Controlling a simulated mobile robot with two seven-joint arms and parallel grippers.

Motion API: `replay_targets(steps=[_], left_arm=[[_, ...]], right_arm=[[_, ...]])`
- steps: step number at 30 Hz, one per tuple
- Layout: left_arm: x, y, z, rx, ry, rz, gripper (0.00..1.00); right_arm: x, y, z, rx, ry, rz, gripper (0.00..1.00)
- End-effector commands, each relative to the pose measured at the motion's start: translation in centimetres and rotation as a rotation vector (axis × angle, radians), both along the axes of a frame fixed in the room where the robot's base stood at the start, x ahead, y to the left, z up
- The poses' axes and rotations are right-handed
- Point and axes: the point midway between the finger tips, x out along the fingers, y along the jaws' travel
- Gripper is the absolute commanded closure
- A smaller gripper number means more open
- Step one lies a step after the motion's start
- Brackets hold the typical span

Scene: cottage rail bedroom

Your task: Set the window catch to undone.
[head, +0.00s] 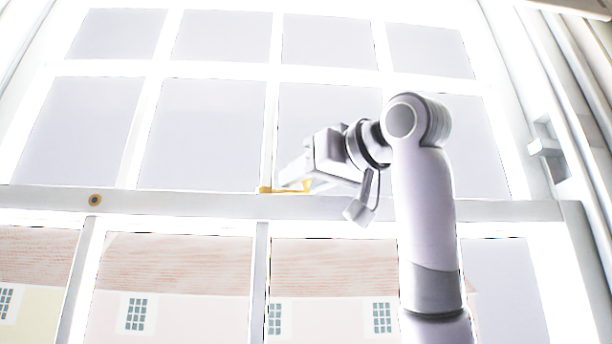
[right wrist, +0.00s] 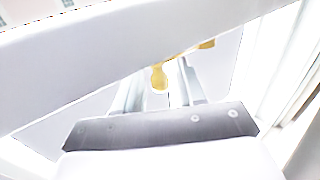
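The brass window catch (head: 268,190) sits on the pale horizontal rail in the middle of the window, and its right end is partly hidden by my right gripper. My right gripper (head: 294,179) is right at the catch, its fingers reaching in from the right. In the right wrist view, the rounded end of the catch (right wrist: 159,77) shows between the two fingers (right wrist: 160,86), which stand apart. I cannot tell whether a finger touches it. Another brass piece (right wrist: 207,44) lies beyond the right finger. My left gripper is not in view.
The horizontal rail (head: 180,203) crosses the whole window. White glazing bars divide the panes. A pale bracket (head: 545,147) stands on the right frame. The space before the left panes is clear.

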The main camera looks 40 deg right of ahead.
Motion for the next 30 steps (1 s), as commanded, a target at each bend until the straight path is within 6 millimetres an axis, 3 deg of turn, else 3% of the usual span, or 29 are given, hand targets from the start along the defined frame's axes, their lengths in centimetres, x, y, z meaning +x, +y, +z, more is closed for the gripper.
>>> replay_targets(steps=[1,4,17,30], left_arm=[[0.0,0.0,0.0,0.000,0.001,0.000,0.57],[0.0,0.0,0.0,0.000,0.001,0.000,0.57],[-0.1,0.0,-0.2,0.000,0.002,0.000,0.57],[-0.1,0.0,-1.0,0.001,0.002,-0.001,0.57]], right_arm=[[0.0,0.0,0.0,0.000,0.000,0.000,0.67],[0.0,0.0,0.0,0.000,0.000,0.000,1.00],[-0.3,0.3,0.0,-0.003,-0.001,-0.054,1.00],[-1.5,2.1,-0.1,-0.003,-0.001,-0.393,1.00]])
